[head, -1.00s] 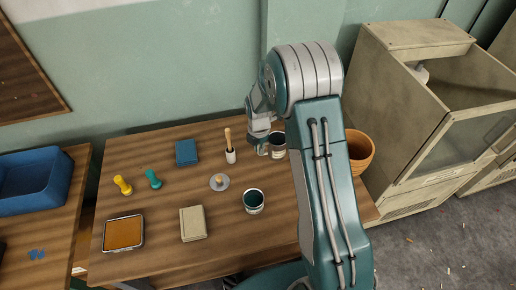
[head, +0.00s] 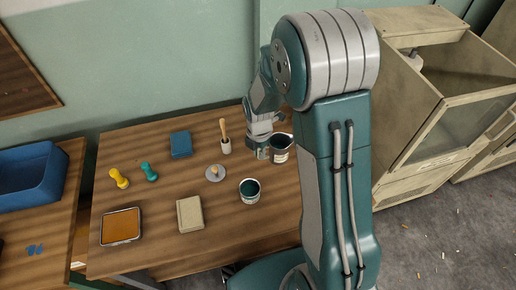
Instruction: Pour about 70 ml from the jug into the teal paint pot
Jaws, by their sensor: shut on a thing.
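The teal paint pot (head: 250,192), a small pale can with dark teal paint inside, stands upright near the front right of the wooden table. No liquid stream is visible.
A round grey disc with a wooden knob (head: 215,173) lies left of the pot. A cup with a wooden-handled tool (head: 225,142), a beige block (head: 190,214), a blue block (head: 181,144), an orange tray (head: 121,226), and yellow (head: 118,178) and teal (head: 149,171) stampers are further left.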

